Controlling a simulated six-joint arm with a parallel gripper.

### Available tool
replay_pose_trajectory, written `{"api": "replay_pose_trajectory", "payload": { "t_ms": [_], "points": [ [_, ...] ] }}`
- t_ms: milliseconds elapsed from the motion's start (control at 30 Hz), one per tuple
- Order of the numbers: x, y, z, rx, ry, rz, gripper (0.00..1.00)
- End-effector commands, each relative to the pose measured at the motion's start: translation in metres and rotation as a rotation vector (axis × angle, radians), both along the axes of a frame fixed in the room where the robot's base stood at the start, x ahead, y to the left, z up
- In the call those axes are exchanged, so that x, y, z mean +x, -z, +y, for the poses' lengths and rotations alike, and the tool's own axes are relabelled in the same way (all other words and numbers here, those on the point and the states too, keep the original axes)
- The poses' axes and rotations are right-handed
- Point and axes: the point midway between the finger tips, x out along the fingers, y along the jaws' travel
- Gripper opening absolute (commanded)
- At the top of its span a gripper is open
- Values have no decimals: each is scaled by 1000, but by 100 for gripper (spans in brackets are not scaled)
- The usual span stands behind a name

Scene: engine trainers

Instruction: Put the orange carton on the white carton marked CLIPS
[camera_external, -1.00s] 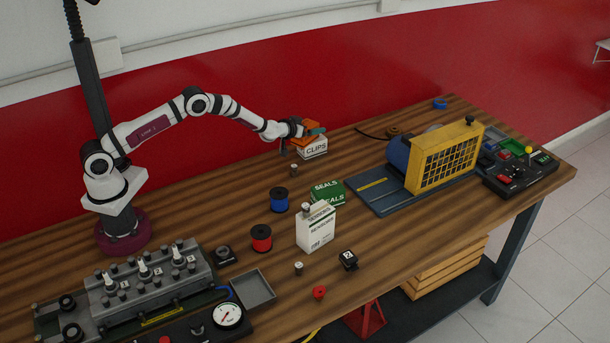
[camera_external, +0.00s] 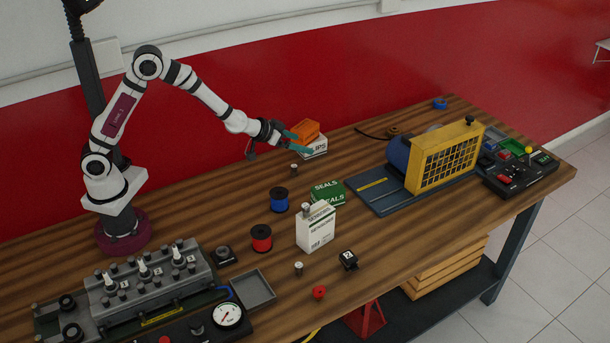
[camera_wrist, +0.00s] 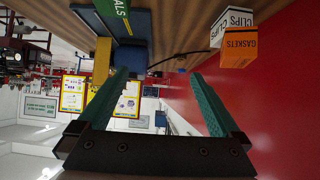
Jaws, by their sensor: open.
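The orange carton (camera_external: 305,130) rests on top of the white carton marked CLIPS (camera_external: 315,149) near the back edge of the bench. In the wrist view, the orange carton, lettered GASKETS (camera_wrist: 239,48), is against the white CLIPS carton (camera_wrist: 232,18). My gripper (camera_external: 292,142) is open and empty, to the left of both cartons in the external view. Its teal fingers are spread apart in the wrist view (camera_wrist: 165,95), with nothing between them. In the external view a finger covers part of the CLIPS lettering.
A green SEALS carton (camera_external: 327,191), a white carton (camera_external: 316,229), a blue spool (camera_external: 279,199) and a red spool (camera_external: 262,238) stand in front. A yellow grille machine (camera_external: 445,158) is to the right. A small metal-topped piece (camera_external: 294,170) stands below my gripper.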

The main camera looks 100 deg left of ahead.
Motion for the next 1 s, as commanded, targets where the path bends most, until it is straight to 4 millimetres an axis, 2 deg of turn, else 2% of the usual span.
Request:
{"api": "replay_pose_trajectory", "payload": {
  "t_ms": [33,67,100,167,200,267,300,400,500,600,1000],
  "points": [
    [5,-23,-68,-54,179,65,100],
    [-2,-31,-111,-90,290,125,100],
    [-22,-39,-164,-127,434,221,100],
    [-71,-47,-232,-162,628,383,100],
    [-111,-50,-266,-169,739,500,100],
    [-175,-52,-296,-154,873,674,100],
    [-214,-52,-306,-134,938,783,100],
    [-287,-52,-307,-73,1034,997,100],
    [-320,-52,-300,-32,1066,1104,100],
    [-328,-52,-297,-25,1071,1132,100],
    [-326,-53,-298,-27,1071,1128,100]
  ]
}}
